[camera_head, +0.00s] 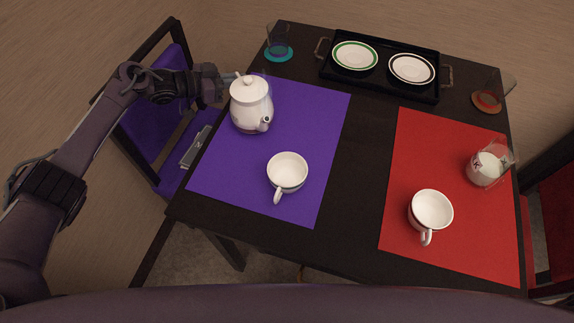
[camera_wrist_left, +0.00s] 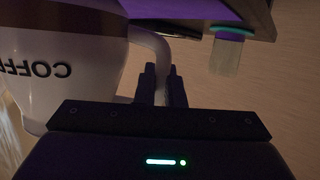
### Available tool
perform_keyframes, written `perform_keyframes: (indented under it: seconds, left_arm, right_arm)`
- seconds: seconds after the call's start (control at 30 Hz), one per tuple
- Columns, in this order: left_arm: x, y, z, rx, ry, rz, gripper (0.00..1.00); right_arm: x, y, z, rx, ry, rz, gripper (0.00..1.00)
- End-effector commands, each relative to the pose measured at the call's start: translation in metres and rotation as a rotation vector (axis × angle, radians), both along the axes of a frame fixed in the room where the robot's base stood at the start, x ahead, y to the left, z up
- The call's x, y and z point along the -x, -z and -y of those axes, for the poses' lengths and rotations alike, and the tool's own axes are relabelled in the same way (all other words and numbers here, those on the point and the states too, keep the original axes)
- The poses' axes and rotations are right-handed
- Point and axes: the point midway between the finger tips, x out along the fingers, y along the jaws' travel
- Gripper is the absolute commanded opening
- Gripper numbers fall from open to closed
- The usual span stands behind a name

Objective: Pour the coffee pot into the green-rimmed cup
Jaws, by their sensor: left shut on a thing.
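The white coffee pot (camera_head: 251,106) with its lid is over the upper left part of the purple mat, its spout toward the lower right. I cannot tell whether it touches the mat. In the left wrist view the pot (camera_wrist_left: 65,70) shows "COFFEE" lettering, partly cut off. My left gripper (camera_head: 229,84) is shut on the pot's handle (camera_wrist_left: 148,45), on its left side. One white cup (camera_head: 288,170) stands on the purple mat, below and right of the pot. Another white cup (camera_head: 431,210) stands on the red mat. Their rim colours are not clear. My right gripper is out of view.
A black tray (camera_head: 436,91) holds a green-rimmed plate (camera_head: 355,55) and a dark-rimmed plate (camera_head: 411,69). The dark strip between the purple mat (camera_head: 310,120) and red mat (camera_head: 440,150) is clear.

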Motion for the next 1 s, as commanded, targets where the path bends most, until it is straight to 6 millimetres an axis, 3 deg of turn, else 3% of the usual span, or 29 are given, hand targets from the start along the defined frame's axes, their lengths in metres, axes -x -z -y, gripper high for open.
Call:
perform_keyframes:
  seconds: [0.83, 1.0]
  left_arm:
    - [0.032, -0.054, 0.017, -0.163, 0.006, 0.339, 0.00]
    - [0.034, -0.051, 0.019, -0.175, 0.004, 0.365, 0.00]
  right_arm:
    - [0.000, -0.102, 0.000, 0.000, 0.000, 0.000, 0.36]
    - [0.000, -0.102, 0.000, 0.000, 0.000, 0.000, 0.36]
